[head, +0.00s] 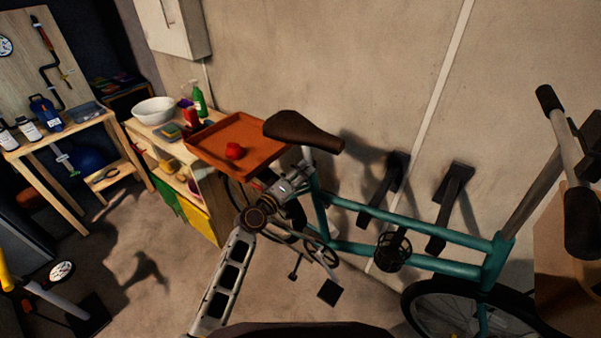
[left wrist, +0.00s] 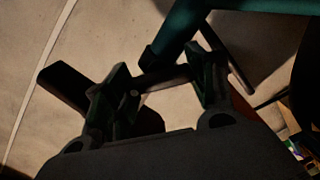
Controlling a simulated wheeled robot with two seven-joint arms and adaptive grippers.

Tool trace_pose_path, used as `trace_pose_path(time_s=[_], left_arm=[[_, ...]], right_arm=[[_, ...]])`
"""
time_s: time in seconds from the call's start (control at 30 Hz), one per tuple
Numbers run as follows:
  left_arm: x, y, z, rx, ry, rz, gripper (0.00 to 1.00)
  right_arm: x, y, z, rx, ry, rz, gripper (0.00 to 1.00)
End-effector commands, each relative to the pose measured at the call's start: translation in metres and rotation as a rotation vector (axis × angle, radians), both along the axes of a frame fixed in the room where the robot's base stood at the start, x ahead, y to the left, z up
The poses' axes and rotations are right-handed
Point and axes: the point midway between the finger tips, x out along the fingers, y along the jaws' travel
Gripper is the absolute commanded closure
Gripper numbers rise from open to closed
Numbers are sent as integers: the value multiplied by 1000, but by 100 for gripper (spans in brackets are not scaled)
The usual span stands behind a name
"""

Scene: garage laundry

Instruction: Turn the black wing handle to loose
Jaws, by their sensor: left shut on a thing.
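The black wing handle (left wrist: 165,77) is a dark bar beside the teal bike tube (left wrist: 183,28) in the left wrist view. My left gripper (left wrist: 160,80) is shut on it, with one dark finger at each end of the bar. In the head view my left gripper (head: 298,180) is at the teal bike's frame (head: 318,205), just below the brown saddle (head: 303,131). The handle cannot be made out there, as the gripper and wrist cover that spot. My right gripper is not in view.
Wall brackets (head: 450,205) stand behind the bike. The handlebar (head: 556,130) and a cardboard box (head: 560,260) are at the right. Floor at the lower left is partly clear.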

Motion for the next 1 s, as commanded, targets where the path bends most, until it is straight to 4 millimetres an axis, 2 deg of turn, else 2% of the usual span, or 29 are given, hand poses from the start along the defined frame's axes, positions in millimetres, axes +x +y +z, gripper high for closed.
trace_pose_path(time_s=[0.27,0.6,1.0], left_arm=[[1,1,2,-212,151,3,67],[1,2,-1,-396,285,3,67],[1,2,-2,-451,325,4,67]], right_arm=[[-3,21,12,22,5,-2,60],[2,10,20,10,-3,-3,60],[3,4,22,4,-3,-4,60]])
